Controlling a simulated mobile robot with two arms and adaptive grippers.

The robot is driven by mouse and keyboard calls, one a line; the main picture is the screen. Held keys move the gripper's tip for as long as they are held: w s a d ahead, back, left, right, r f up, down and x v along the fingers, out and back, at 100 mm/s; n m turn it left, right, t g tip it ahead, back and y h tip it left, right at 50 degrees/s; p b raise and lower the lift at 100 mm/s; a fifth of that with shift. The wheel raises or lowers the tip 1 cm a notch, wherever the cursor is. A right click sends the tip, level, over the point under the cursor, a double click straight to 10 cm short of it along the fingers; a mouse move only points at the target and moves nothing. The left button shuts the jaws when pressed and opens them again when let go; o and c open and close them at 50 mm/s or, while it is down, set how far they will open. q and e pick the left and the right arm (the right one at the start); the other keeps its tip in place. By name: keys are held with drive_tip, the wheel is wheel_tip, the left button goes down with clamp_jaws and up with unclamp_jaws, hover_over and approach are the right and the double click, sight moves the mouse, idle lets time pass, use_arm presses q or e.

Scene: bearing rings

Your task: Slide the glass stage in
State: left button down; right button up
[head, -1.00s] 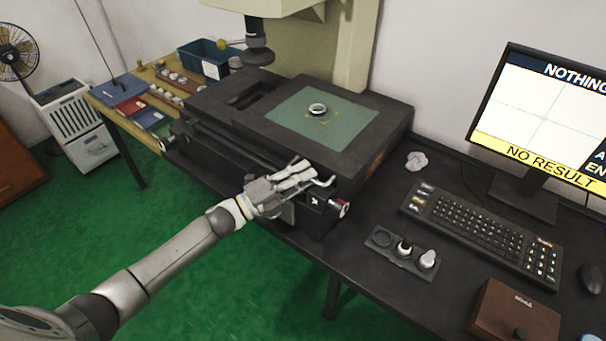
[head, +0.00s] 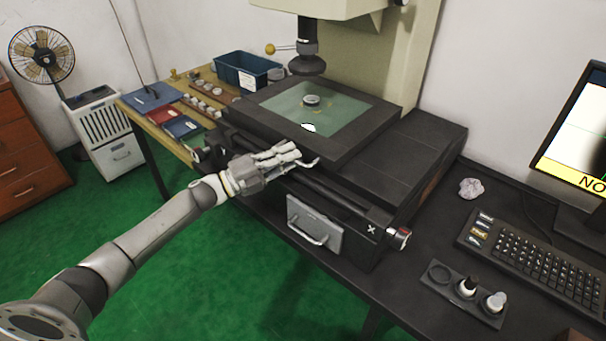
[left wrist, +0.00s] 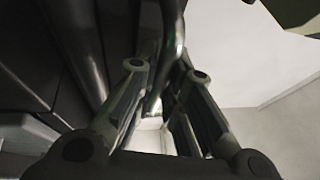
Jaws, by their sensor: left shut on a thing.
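The glass stage is a dark frame (head: 345,148) around a greenish glass plate (head: 345,112), on the machine's dark base (head: 410,155) in the head view. It sits toward the base's left side. A small metal ring (head: 311,100) lies on the glass, just below the dark lens (head: 307,64). My left gripper (head: 308,158) is at the stage's front edge, shut on a thin curved handle (head: 314,164). In the left wrist view a dark curved bar (left wrist: 174,45) runs between the fingers (left wrist: 165,92). My right gripper is not in view.
A keyboard (head: 535,262) and a small holder (head: 462,293) stand to the right. A blue bin (head: 247,70) and trays are behind left. The base's right top is bare.

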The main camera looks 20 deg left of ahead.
use_arm(q)
drive_tip(key=shift+w+a+f+b, duration=0.1)
drive_tip(key=shift+w+a+b, duration=0.2)
drive_tip(key=shift+a, duration=0.3)
drive_tip(key=shift+w+a+f+b, duration=0.15)
drive_tip(key=shift+a+b, duration=0.1)
drive_tip(key=shift+a, duration=0.3)
drive_tip(key=shift+w+a+r, duration=0.15)
drive_tip(key=shift+a, duration=0.35)
drive_tip(key=shift+a+r, duration=0.1)
drive_tip(key=c, duration=1.8)
unclamp_jaws()
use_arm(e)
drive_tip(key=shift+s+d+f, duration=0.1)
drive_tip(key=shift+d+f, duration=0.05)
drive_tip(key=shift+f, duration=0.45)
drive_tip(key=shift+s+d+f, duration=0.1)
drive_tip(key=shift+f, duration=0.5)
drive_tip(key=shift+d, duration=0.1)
use_arm(q)
drive_tip(key=v, duration=1.2)
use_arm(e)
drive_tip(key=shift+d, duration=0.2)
